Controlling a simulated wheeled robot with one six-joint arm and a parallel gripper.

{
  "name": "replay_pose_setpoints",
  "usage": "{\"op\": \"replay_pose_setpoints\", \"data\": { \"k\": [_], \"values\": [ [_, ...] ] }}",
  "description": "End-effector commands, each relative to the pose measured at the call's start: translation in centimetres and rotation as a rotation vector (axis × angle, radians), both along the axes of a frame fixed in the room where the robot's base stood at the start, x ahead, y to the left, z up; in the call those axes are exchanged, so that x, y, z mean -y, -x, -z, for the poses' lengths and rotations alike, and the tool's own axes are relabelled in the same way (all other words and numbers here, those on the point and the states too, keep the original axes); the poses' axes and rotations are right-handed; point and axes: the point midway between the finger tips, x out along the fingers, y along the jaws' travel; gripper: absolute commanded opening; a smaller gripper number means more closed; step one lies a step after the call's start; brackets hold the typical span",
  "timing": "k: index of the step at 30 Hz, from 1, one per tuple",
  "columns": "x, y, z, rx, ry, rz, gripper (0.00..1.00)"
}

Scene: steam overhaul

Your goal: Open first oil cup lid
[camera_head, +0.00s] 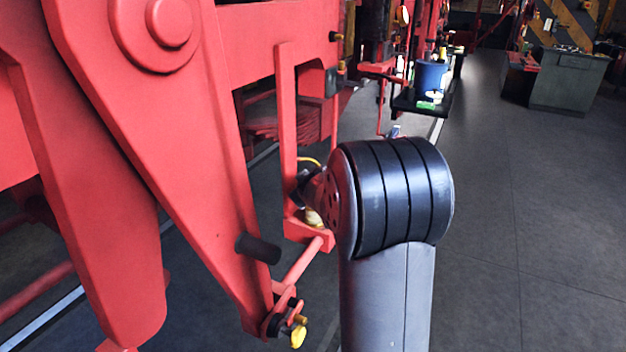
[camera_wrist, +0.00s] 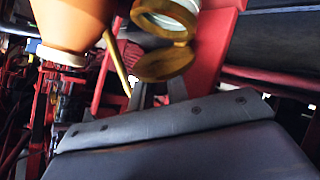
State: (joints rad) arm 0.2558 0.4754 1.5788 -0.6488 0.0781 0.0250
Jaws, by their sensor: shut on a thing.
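In the wrist view a brass oil cup (camera_wrist: 165,12) with a pale inside shows at the top middle. Its round brass lid (camera_wrist: 167,64) hangs just below the rim, swung away so the cup mouth shows. My gripper (camera_wrist: 158,92) comes up from the dark grey housing at the bottom, in line with the lid and shut at it. The exact contact of the fingertips is hard to make out. In the head view my own arm hides most of the gripper and the cup.
An orange cone-shaped body (camera_wrist: 72,22) and a thin brass rod (camera_wrist: 117,58) stand close left of the cup. Red linkage (camera_head: 160,130) fills the head view's left. A blue bucket (camera_head: 431,76) stands on a dark shelf beyond. The floor at right is clear up to a grey cabinet (camera_head: 566,84).

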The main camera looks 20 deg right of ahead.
Motion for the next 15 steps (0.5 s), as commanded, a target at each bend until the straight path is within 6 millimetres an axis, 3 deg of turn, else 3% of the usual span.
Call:
{"op": "replay_pose_setpoints", "data": {
  "k": [15],
  "values": [
    [-1.1,-1.4,-0.2,-0.266,0.207,-0.002,0.0]
  ]
}}
